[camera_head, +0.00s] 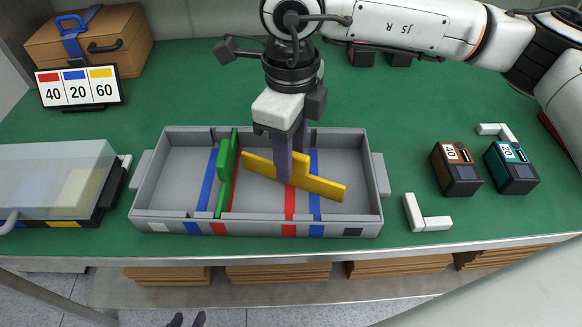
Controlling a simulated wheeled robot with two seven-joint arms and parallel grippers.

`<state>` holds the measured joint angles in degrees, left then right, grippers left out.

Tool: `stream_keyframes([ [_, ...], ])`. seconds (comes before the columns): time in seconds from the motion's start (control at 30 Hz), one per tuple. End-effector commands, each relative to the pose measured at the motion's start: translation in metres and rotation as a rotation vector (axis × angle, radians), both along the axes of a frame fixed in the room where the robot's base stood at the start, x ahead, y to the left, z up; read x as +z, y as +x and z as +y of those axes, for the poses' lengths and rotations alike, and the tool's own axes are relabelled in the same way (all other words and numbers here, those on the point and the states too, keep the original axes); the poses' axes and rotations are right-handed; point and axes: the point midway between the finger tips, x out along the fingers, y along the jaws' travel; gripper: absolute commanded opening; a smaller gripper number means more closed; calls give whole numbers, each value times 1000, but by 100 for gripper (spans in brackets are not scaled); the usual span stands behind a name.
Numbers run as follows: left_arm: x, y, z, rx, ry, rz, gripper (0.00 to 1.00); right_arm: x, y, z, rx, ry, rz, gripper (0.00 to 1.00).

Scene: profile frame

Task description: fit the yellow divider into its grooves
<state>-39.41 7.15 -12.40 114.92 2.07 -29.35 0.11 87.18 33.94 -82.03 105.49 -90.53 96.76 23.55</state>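The yellow divider (322,188) is a flat strip with a raised middle tab, inside the grey tray (262,222). It lies at a slant across the right half, its right end nearer the front wall. My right gripper (291,160) comes down from above and is shut on its middle, one finger on the near side. Whether the divider touches the floor is unclear. The green divider (227,165) stands in the left half, running front to back. Red and blue stripes mark the tray. My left gripper (188,319) shows only two separated dark tips at the bottom edge.
A clear-lidded box (60,175) stands left of the tray. A brown case (92,42) and a number sign (78,88) are at the back left. Boxes marked 40 (456,170) and 20 (511,168) and a white corner bracket (425,215) are right.

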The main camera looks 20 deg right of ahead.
Motion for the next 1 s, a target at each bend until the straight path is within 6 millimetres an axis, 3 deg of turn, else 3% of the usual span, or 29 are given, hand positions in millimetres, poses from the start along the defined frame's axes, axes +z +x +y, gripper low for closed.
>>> stream_keyframes([
  [0.1, 0, 0, 0, -1, 1, 0, 31, 0, 0, 0, 0, 0, 0, 33],
  [0.3, 0, 0, 1, -1, 3, 0, 31, 0, 0, 0, 0, 0, 0, 0],
  [0.73, 0, 0, 1, -2, 4, 0, 31, 6, 1, 0, -1, 1, -2, 0],
  [1.0, 1, 0, 1, -2, 4, 0, 31, 44, 1, 1, -1, 2, -5, 0],
])
